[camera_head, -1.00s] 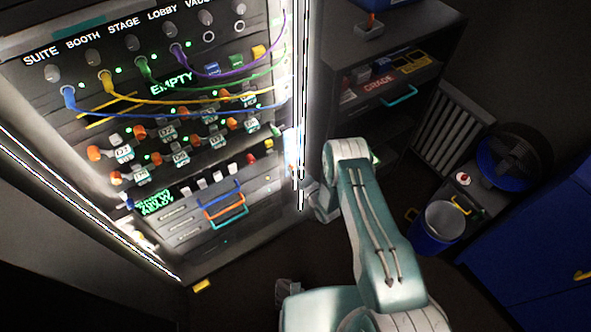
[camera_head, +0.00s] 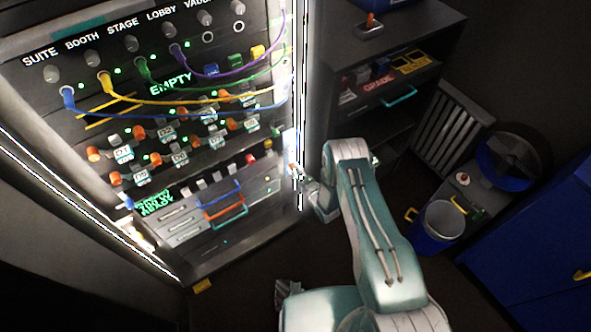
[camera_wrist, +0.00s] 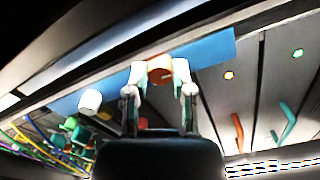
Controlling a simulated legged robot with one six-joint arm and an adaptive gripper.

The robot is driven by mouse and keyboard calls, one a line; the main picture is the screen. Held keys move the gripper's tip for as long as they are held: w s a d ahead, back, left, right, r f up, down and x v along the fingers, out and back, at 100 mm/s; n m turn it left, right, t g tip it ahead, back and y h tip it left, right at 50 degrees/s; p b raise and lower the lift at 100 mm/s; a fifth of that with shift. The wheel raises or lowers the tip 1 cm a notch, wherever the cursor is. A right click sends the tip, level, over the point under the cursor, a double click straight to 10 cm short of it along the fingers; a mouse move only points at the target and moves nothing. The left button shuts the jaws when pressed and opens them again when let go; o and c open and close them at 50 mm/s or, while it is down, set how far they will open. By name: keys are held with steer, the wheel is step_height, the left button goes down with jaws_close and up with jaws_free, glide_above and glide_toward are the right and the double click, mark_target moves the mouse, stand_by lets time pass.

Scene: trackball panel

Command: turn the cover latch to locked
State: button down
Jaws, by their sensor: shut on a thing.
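My gripper (camera_wrist: 159,82) is shut on a small orange piece (camera_wrist: 160,70), which looks like the cover latch. The piece sits between the pale fingertips, in front of a flat blue plate (camera_wrist: 212,47) on the panel. The fingers hide part of it, and I cannot tell which way it is turned. In the head view my gripper (camera_head: 301,176) is at the right edge of the lit panel (camera_head: 232,243), where the latch is too small and glare-washed to make out.
Colored cables (camera_head: 190,104) hang across the panel's upper part. Blue and orange drawer handles (camera_head: 224,211) stick out lower down. A dark shelf unit (camera_head: 335,100) stands just right of my gripper. A blue bucket (camera_head: 432,238) is farther right on the floor.

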steer(key=shift+s+a+f+n, duration=0.1)
steer(key=shift+a+n, duration=0.05)
steer(key=shift+n, duration=0.55)
steer(key=shift+c, duration=2.4)
jaws_free()
steer(key=shift+a, duration=0.1)
steer(key=shift+s+d, duration=0.2)
steer(key=shift+d, duration=0.1)
steer(key=v, duration=1.1)
steer(key=shift+s, duration=0.15)
steer(key=shift+f, duration=0.1)
